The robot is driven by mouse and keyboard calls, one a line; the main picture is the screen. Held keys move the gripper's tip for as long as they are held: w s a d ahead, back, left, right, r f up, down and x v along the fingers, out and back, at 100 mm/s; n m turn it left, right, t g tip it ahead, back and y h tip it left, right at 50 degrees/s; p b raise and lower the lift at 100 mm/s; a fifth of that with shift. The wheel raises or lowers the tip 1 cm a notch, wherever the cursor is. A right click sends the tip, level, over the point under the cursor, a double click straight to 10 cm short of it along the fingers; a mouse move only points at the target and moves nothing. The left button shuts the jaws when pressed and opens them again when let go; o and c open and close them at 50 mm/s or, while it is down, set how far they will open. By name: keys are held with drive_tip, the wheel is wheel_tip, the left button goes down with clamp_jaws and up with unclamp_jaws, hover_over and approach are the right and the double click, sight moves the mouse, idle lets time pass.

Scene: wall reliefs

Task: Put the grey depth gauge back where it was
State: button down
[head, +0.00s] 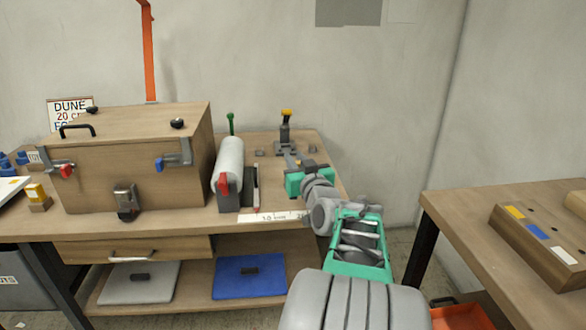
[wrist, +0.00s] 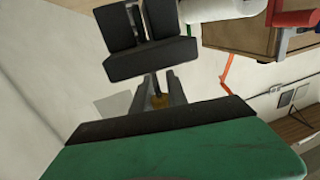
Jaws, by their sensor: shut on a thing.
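The grey depth gauge (head: 285,133) has an upright dark stem with a yellow cap and a wider grey base. It is over the back right of the left workbench (head: 325,150). My gripper (head: 290,157) reaches it from the front right and is shut on it. In the wrist view, dark blocks and a crossbar (wrist: 150,60) show beyond the grey fingers of my gripper (wrist: 158,92), with a small yellow part between them. I cannot tell whether the gauge's base touches the bench. Two small grey blocks (head: 260,153) lie on either side of its base.
A large wooden box (head: 140,165) with latches fills the bench's left. A white roll (head: 229,160) on a grey, red-marked stand and a green-knobbed tool (head: 231,124) are left of my gripper. A white label strip (head: 270,217) lies along the front edge. Another table (head: 460,205) stands right.

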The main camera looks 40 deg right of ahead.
drive_tip(key=s+a+r, duration=0.4)
drive_tip(key=s+a, duration=0.1)
drive_tip(key=s, duration=0.2)
drive_tip(key=w+a+f+n+y, duration=0.2)
drive_tip(key=a+f+n+y, duration=0.15)
drive_tip(key=a, duration=0.65)
drive_tip(key=w+a+f+n+y+p, duration=0.15)
drive_tip(key=a+y, duration=0.35)
drive_tip(key=a, duration=0.5)
drive_tip(key=w+a+f+n+y, duration=0.3)
drive_tip(key=a+y, duration=0.1)
drive_tip(key=a, duration=0.6)
wheel_tip(320, 180, up, 13)
drive_tip(key=w+m+t+h+p, duration=0.1)
drive_tip(key=w+m+h+p, duration=0.35)
drive_tip(key=p, duration=1.85)
drive_tip(key=s+r+n+h, duration=0.1)
drive_tip(key=s+r, duration=0.1)
drive_tip(key=s, duration=0.4)
drive_tip(key=shift+s+d+r, duration=0.35)
drive_tip(key=shift+r, duration=0.05)
